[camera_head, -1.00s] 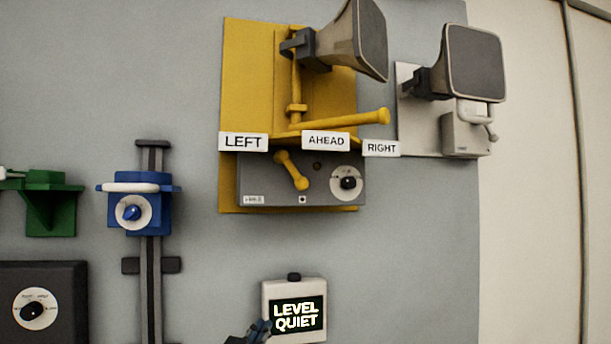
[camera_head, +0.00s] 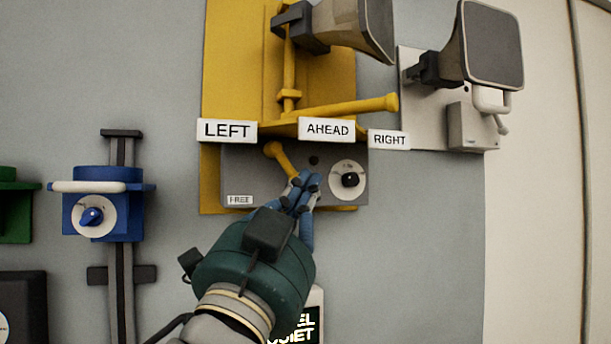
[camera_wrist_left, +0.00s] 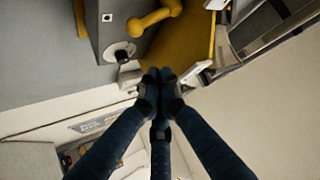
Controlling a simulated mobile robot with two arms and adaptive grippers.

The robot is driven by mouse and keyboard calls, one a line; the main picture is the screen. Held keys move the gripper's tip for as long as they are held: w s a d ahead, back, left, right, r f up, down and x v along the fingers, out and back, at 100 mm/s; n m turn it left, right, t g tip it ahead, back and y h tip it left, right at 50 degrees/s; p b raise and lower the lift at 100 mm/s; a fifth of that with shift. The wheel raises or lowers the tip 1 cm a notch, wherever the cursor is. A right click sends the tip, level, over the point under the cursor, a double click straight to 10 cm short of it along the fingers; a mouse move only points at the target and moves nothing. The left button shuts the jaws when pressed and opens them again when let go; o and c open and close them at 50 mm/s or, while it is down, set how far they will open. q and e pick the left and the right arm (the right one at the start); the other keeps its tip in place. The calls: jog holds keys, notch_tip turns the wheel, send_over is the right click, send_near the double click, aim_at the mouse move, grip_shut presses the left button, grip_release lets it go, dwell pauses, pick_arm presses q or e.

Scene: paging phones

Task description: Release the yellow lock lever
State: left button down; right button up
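The short yellow lock lever (camera_head: 279,157) sits on the front of the grey box (camera_head: 255,186) below the yellow panel and slants down to the right. My left gripper (camera_head: 304,182) is in front of the box, by the lever's lower end, which it partly hides. In the left wrist view the lever (camera_wrist_left: 152,18) shows whole, beyond and apart from the fingertips (camera_wrist_left: 158,76). The fingers are drawn together with nothing visible between them. A small label on the box (camera_head: 240,200) seems to read FREE. My right gripper is not in view.
A long yellow handle (camera_head: 350,107) and the LEFT (camera_head: 227,130), AHEAD (camera_head: 326,129) and RIGHT (camera_head: 389,140) signs stand out just above. A dial (camera_head: 348,180) is right of the fingers. The horn (camera_head: 350,28) overhangs higher up. Bare wall lies below right.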

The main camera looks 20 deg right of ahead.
aim_at(285, 165)
pick_arm(q)
jog(key=p+x, duration=0.5)
jog(key=x, duration=0.5)
jog(key=a+f, duration=0.3)
jog(key=shift+w, duration=0.3)
jog(key=shift+d+f, duration=0.1)
jog(key=shift+d, duration=0.05)
jog(key=shift+p, duration=0.3)
